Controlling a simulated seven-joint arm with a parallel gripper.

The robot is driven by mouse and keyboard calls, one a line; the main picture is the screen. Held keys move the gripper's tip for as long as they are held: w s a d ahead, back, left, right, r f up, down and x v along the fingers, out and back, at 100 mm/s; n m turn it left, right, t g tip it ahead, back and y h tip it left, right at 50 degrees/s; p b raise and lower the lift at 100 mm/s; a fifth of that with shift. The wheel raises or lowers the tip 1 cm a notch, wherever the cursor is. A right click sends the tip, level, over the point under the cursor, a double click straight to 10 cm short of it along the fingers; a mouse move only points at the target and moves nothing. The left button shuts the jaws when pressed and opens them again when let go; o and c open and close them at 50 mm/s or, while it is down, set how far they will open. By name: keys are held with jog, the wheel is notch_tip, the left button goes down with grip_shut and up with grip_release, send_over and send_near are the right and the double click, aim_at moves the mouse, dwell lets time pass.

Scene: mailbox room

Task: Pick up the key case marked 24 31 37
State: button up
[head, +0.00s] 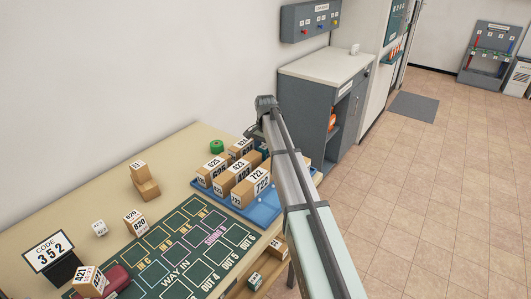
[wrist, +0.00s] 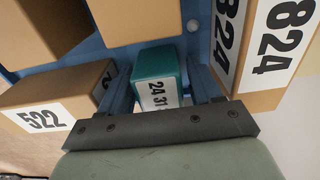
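The teal key case (wrist: 155,62) sits in the blue tray in the wrist view, its white label reading 24 31 with the rest of the label hidden behind my gripper. My gripper (wrist: 160,80) is around it, one finger on each side, and looks open with small gaps beside the case. In the head view my gripper (head: 260,136) is over the far end of the blue tray (head: 262,213); my arm hides part of that area.
Cardboard boxes stand close around the case: box 522 (wrist: 62,100) at left, box 824 (wrist: 265,50) at right. A grey cabinet (head: 318,100) stands beyond.

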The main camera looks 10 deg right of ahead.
jog(key=c, duration=0.9)
